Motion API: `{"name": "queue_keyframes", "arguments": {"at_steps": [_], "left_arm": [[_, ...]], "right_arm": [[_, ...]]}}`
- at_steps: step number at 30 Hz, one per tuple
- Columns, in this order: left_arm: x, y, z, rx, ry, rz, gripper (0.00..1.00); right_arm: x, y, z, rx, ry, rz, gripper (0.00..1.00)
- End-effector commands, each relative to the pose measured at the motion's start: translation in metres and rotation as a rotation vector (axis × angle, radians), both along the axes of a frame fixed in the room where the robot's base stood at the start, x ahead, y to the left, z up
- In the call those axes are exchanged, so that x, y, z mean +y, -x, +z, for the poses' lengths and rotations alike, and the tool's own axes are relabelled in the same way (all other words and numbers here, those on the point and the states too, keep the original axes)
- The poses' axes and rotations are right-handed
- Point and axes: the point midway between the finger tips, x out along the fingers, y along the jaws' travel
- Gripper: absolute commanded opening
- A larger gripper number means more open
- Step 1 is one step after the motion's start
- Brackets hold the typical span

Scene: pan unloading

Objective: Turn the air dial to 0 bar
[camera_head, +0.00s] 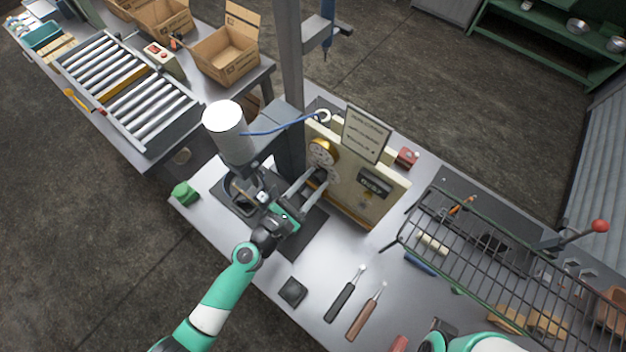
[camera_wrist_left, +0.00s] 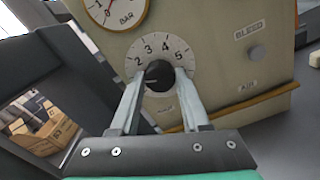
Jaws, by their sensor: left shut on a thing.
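The air dial (camera_wrist_left: 160,75) is a black knob on a pale round plate with the numbers 2, 3, 4 and 5 showing. It sits on the front of a cream control panel (camera_wrist_left: 225,45). My left gripper (camera_wrist_left: 158,85) is shut on the knob, one finger at each side. I cannot clearly read where the knob points. A brass-rimmed gauge marked BAR (camera_wrist_left: 118,10) is above the dial, only partly in view. In the head view the panel (camera_head: 368,200) stands on the bench and my left gripper (camera_head: 316,181) reaches it below the gauge (camera_head: 323,152). My right gripper is not visible.
A white cylinder (camera_head: 228,132) and a blue hose (camera_head: 285,127) are by the panel. A wire rack (camera_head: 490,260) stands to the right. Two handled tools (camera_head: 345,295) (camera_head: 366,312) and a dark block (camera_head: 292,291) lie in front. Bench between them is bare.

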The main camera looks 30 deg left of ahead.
Motion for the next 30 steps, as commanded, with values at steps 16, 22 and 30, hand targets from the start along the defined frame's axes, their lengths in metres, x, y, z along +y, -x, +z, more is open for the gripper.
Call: {"name": "queue_keyframes", "arguments": {"at_steps": [16, 22, 30], "left_arm": [[0.0, 0.0, 0.001, 0.103, 0.507, 0.0, 0.0], [0.001, 0.0, 0.001, 0.137, 0.674, 0.0, 0.0], [0.001, 0.0, 0.001, 0.171, 0.837, -0.001, 0.0]], "right_arm": [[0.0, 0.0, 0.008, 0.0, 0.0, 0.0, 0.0], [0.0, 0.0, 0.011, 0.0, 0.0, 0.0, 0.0], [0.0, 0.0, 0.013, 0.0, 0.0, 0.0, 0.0]]}}
